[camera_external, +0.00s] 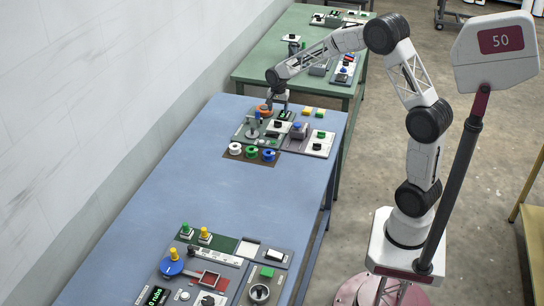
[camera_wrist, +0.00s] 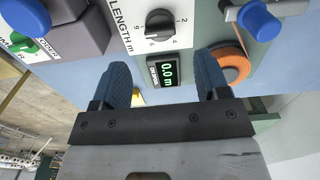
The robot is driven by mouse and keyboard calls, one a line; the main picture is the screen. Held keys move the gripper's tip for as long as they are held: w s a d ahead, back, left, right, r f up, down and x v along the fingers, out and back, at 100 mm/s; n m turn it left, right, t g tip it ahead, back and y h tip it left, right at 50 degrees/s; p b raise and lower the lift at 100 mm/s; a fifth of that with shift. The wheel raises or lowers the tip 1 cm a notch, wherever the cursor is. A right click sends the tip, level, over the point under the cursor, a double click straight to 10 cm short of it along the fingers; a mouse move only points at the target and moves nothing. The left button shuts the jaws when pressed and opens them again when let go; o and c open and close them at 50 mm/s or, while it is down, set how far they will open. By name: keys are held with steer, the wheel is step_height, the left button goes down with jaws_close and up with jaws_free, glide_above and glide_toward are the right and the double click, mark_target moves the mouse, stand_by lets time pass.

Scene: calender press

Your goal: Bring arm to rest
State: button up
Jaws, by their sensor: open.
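My arm reaches from its base at the right over the far end of the blue table (camera_external: 215,160). My gripper (camera_external: 281,105) hangs low over a panel with knobs and spools there. In the wrist view my gripper (camera_wrist: 164,72) has its two blue fingers spread apart, with nothing between them. Beyond the fingers are a small display (camera_wrist: 166,70) reading 0.0 m and a black dial (camera_wrist: 160,22) marked LENGTH m. Whether the fingers touch the panel cannot be told.
An orange spool (camera_wrist: 236,64) and a blue knob (camera_wrist: 258,20) lie close to the right finger. White, green and blue spools (camera_external: 252,153) sit near the panel's edge. Another control panel (camera_external: 215,265) is at the table's near end. The middle of the table is clear.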

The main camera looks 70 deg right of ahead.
steer(key=s+a+r+n+t, duration=0.1)
steer(key=s+a+r+n, duration=0.3)
steer(key=s+a+r, duration=0.55)
steer(key=s+a+r+n, duration=0.4)
steer(key=s+a+r, duration=0.15)
steer(key=a, duration=0.65)
steer(key=s+a+n, duration=0.4)
steer(key=s+a, duration=0.2)
steer(key=s, duration=0.6)
steer(key=s+a+n+t, duration=0.1)
steer(key=s+a+n, duration=0.4)
steer(key=s, duration=0.7)
steer(key=shift+s+a+r+t, duration=0.3)
steer(key=shift+s+a, duration=0.05)
steer(key=shift+a, duration=0.55)
